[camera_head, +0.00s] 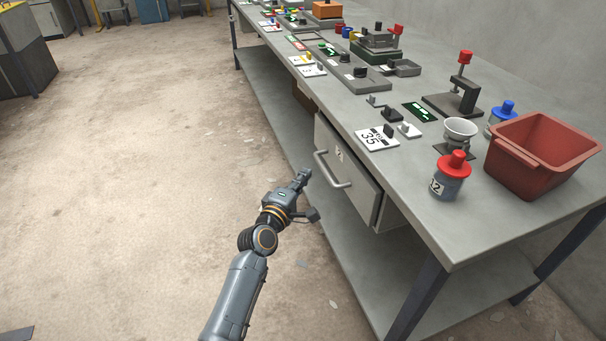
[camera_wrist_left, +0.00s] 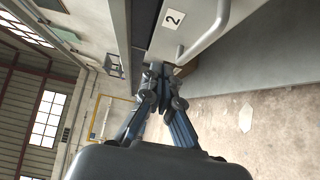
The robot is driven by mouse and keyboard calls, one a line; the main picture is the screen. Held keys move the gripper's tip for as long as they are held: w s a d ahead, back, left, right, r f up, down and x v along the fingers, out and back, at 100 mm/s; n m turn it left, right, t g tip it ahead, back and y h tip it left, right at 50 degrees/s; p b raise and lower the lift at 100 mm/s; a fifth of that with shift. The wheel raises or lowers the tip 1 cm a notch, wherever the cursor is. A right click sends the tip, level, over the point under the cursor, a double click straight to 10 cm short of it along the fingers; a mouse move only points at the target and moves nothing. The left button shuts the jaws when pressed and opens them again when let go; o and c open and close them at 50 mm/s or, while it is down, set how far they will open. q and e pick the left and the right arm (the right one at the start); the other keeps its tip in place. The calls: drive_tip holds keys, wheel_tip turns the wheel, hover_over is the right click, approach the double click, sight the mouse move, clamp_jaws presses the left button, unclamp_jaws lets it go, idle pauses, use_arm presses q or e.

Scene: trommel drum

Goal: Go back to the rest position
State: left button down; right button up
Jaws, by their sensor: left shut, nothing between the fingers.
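My left gripper (camera_head: 301,180) is shut and empty in the head view, in front of the workbench near its drawer. In the left wrist view the left gripper's fingers (camera_wrist_left: 157,72) are closed together, pointing toward the drawer front. The drawer (camera_head: 346,172), marked with a number label, has a bar handle (camera_head: 333,172) and stands partly open. The gripper is to the left of the handle in the head view; I cannot tell whether they touch. The handle also shows in the left wrist view (camera_wrist_left: 207,35). My right gripper is not in view.
The grey workbench (camera_head: 440,222) carries a red bin (camera_head: 540,155), a red-capped jar (camera_head: 451,178), a white bowl (camera_head: 460,130), a 35-marked plate (camera_head: 376,139) and several small fixtures. A lower shelf (camera_head: 355,268) runs underneath. The concrete floor (camera_head: 150,150) to the left is clear.

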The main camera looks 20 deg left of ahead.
use_arm(q)
drive_tip(key=s+d+f+m+g, duration=0.2)
drive_tip(key=s+f+m+g, duration=0.65)
drive_tip(key=s+f, duration=0.7)
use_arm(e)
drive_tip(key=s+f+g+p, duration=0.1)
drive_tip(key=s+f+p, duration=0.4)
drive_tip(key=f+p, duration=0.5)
use_arm(q)
drive_tip(key=s+a+f+m+g+y+p, duration=0.1)
drive_tip(key=s+f, duration=0.5)
drive_tip(key=s, duration=0.8)
drive_tip(key=s+a+f+m+g+y+p, duration=0.1)
drive_tip(key=s+a+f+m+g+p, duration=0.3)
drive_tip(key=s, duration=1.1)
drive_tip(key=s+a+f+m+g+y+p, duration=0.1)
drive_tip(key=s+a+f+m+g+p, duration=0.2)
drive_tip(key=s+f, duration=0.7)
drive_tip(key=s+a+m+p, duration=0.1)
drive_tip(key=s, duration=0.3)
drive_tip(key=shift+s+m+p, duration=0.15)
drive_tip(key=shift+m+p, duration=0.15)
drive_tip(key=shift+m, duration=0.05)
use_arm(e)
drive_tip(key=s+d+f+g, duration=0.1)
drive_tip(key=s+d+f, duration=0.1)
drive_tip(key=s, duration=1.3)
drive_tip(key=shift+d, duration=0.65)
use_arm(q)
drive_tip(key=shift+a, duration=0.1)
